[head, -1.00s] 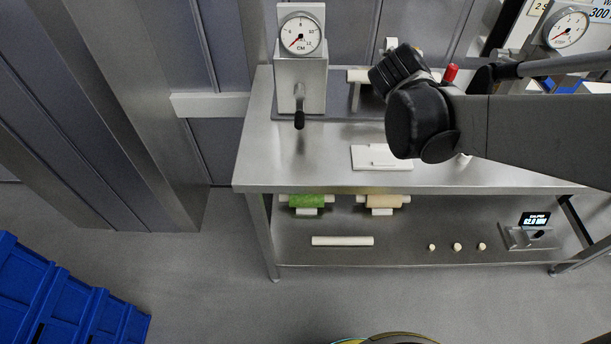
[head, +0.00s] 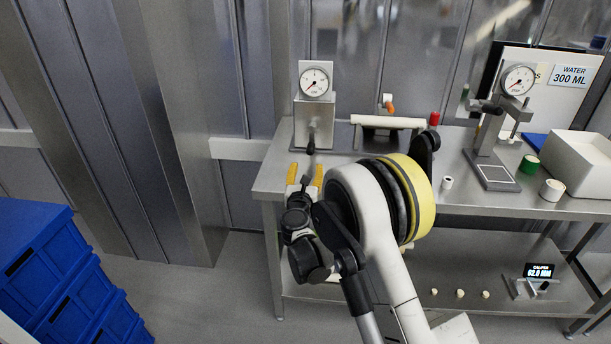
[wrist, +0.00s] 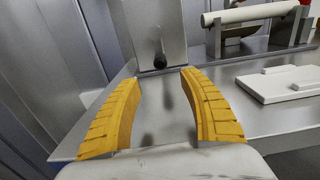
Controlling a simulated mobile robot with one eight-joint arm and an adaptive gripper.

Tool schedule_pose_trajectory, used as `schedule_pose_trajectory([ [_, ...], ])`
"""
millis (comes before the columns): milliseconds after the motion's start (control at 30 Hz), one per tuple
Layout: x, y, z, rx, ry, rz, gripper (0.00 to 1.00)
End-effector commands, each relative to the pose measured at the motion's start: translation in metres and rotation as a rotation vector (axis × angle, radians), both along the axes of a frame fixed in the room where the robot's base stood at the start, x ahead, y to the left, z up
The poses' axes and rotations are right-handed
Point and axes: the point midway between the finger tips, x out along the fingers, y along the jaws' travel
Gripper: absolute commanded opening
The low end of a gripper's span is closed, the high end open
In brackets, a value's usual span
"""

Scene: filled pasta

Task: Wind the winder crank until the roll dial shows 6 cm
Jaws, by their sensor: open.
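The winder (head: 315,115) is a grey metal box at the left end of the bench, with a round white dial (head: 316,82) on top. The dial's red needle points to the lower left; the numbers are too small to read now. The crank (head: 311,139) hangs down on the front, ending in a black knob, which also shows end-on in the wrist view (wrist: 159,61). My gripper (head: 305,172) has yellow fingers, open and empty, in front of and below the knob, apart from it. In the wrist view the knob lies beyond and between the fingertips (wrist: 160,80).
A white roller (head: 388,122) on a stand and a red-capped item (head: 434,119) are right of the winder. A second dial device (head: 493,150) and a white bin (head: 578,165) stand further right. Blue crates (head: 55,270) are at lower left. The wrist view shows a white board (wrist: 283,83).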

Motion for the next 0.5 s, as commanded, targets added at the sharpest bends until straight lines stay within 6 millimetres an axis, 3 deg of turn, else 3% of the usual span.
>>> schedule_pose_trajectory([
  [500, 0.069, -0.004, 0.001, 0.004, 0.001, -0.002, 0.50],
])
